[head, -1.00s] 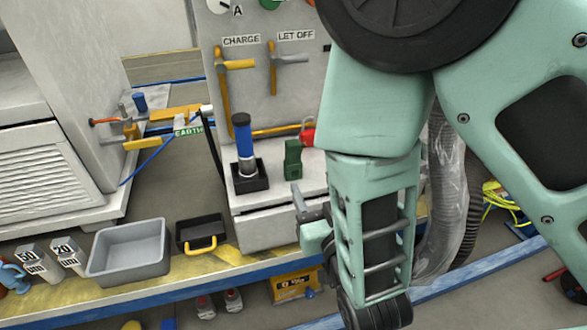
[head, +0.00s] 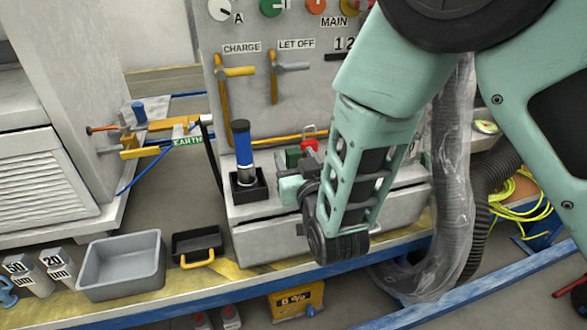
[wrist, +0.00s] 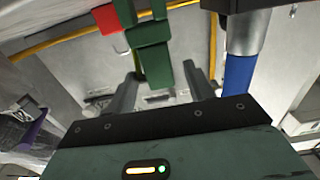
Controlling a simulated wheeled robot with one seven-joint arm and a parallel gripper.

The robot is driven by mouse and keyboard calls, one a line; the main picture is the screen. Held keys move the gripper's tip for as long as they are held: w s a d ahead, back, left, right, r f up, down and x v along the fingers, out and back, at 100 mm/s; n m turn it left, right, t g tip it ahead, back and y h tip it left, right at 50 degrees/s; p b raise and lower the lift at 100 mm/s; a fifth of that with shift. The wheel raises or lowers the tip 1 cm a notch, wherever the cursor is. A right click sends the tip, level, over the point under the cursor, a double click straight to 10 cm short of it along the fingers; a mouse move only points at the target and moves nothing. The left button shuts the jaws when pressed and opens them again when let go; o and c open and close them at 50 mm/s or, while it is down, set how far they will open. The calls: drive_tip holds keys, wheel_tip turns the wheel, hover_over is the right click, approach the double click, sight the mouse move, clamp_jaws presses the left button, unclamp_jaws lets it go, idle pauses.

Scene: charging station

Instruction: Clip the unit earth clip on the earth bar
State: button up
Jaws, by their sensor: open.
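A green clip-like block (head: 293,157), which looks like the unit earth clip, stands on the grey bench ledge. The wrist view shows this green piece (wrist: 152,50) beyond and between my fingertips. My gripper (wrist: 165,88) is open. In the head view my gripper (head: 290,180) is just in front of the green block, which is partly hidden by it. No contact can be made out. A yellow-orange bar (head: 168,124) with a green EARTH label (head: 187,141) lies at the left, with a blue cable beside it.
A blue-and-silver cylinder (head: 243,150) stands in a black holder close left of my gripper. A red padlock-like piece (head: 308,142) is behind the green block. A grey tray (head: 122,268) and a black tray (head: 196,244) sit at left. A ribbed hose (head: 452,150) hangs at right.

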drive_tip(key=x, duration=0.3)
drive_tip(key=shift+w+a, duration=0.1)
drive_tip(key=shift+w, duration=0.15)
drive_tip(key=c, duration=1.1)
